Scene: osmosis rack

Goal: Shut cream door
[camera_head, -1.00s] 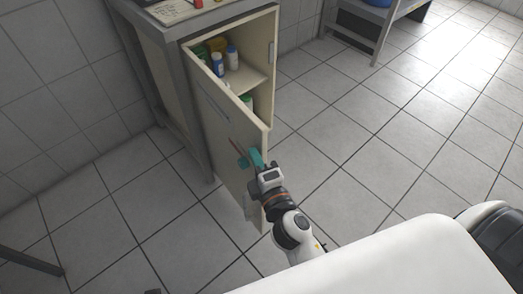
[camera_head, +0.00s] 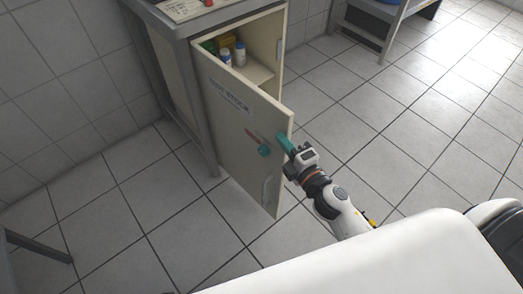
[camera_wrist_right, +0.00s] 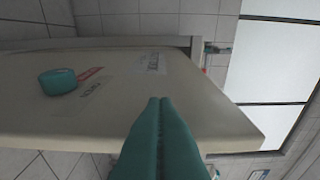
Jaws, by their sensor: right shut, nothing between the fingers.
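My right gripper (camera_head: 283,139) has teal fingers, shut and empty, at the outer face near the free edge. In the wrist view its fingertips (camera_wrist_right: 159,100) overlap the door; I cannot tell whether they touch. A teal round piece (camera_head: 264,150) is on the door's face beside a red mark. My left gripper is out of view.
The cabinet interior (camera_head: 258,72) shows a shelf with several bottles. A grey metal frame (camera_head: 204,130) stands around the cabinet. A grey shelf unit (camera_head: 385,40) stands at the back. Tiled floor (camera_head: 430,130) is clear to the right.

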